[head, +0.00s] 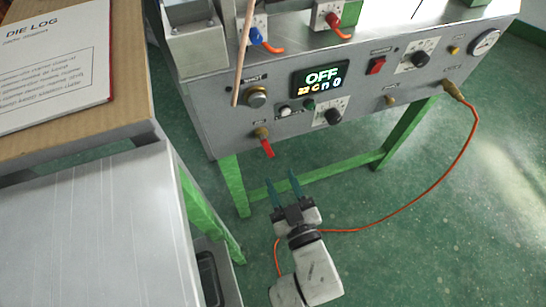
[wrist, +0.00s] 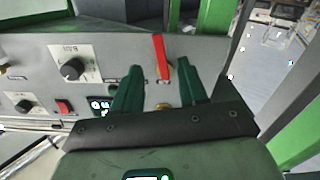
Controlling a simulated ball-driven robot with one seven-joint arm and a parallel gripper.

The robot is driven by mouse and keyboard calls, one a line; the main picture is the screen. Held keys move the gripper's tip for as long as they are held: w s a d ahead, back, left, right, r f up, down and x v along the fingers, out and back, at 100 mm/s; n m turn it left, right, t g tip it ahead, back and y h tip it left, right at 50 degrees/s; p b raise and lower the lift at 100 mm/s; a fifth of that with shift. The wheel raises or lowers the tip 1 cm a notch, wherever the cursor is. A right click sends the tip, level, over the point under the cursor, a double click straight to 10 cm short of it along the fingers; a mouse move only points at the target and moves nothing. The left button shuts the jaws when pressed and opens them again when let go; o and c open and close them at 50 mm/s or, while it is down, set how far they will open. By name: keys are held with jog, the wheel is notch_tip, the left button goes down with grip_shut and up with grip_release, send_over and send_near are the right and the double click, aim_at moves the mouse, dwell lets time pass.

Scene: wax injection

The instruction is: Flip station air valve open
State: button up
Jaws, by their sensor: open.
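The valve on the front of the grey station panel (head: 228,122) has a brass body (head: 262,133) and a red lever (head: 267,148). The lever hangs down, slightly tilted to the right, at the panel's lower left. My gripper (head: 281,178) is open and empty, below and slightly right of the lever in the head view, with its fingers pointing up toward the panel. In the wrist view the red lever (wrist: 160,57) shows between the two green fingers, apart from both as far as I can tell. Its small label is unreadable.
An orange hose (head: 440,178) loops down to the floor. Green legs (head: 235,187) stand below the panel. A table with a DIE LOG sheet (head: 55,55) is left.

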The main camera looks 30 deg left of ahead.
aim_at(270, 154)
jog(key=x, duration=0.7)
jog(key=shift+w+a+b, duration=0.15)
jog(key=shift+a+b, duration=0.05)
jog(key=shift+b, duration=0.2)
grip_shut()
